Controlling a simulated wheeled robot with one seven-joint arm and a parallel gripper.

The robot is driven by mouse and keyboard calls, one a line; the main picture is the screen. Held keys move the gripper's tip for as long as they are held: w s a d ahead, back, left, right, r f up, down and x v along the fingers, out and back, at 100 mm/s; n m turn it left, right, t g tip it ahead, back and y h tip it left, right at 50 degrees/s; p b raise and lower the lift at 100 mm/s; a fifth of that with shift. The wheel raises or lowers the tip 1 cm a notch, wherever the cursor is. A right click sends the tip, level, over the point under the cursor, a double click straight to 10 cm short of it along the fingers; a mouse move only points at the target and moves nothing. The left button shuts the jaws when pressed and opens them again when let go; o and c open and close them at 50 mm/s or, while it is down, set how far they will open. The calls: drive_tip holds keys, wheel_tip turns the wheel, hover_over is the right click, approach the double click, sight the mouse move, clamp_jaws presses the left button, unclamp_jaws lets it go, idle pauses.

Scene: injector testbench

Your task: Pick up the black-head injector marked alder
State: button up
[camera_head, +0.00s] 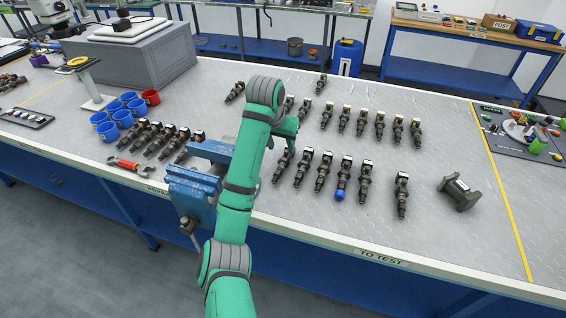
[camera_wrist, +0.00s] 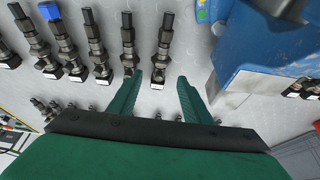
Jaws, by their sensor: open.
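Several dark injectors stand out in a front row on the bench, such as the leftmost one (camera_head: 282,163) and the one at the row's right end (camera_head: 402,193). Their small labels are unreadable, so I cannot tell which is marked alder. My gripper (camera_head: 289,132) is above the left end of this row and partly hides what is behind it. In the wrist view, my gripper (camera_wrist: 157,80) is open and empty, its two green fingers apart. One injector (camera_wrist: 162,45) lies just beyond the gap between the fingertips; another (camera_wrist: 128,45) is beside the left finger.
A blue vise (camera_head: 195,185) is left of my arm; it also shows in the wrist view (camera_wrist: 265,55). One front-row injector has a blue end (camera_head: 340,195). More injectors lie behind and at left. Mugs (camera_head: 110,132), a red tool (camera_head: 128,166) and a dark metal part (camera_head: 459,192) lie around.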

sight(285, 158)
drive_tip(key=x, duration=0.9)
drive_tip(key=shift+w+f, duration=0.15)
drive_tip(key=c, duration=1.1)
clamp_jaws()
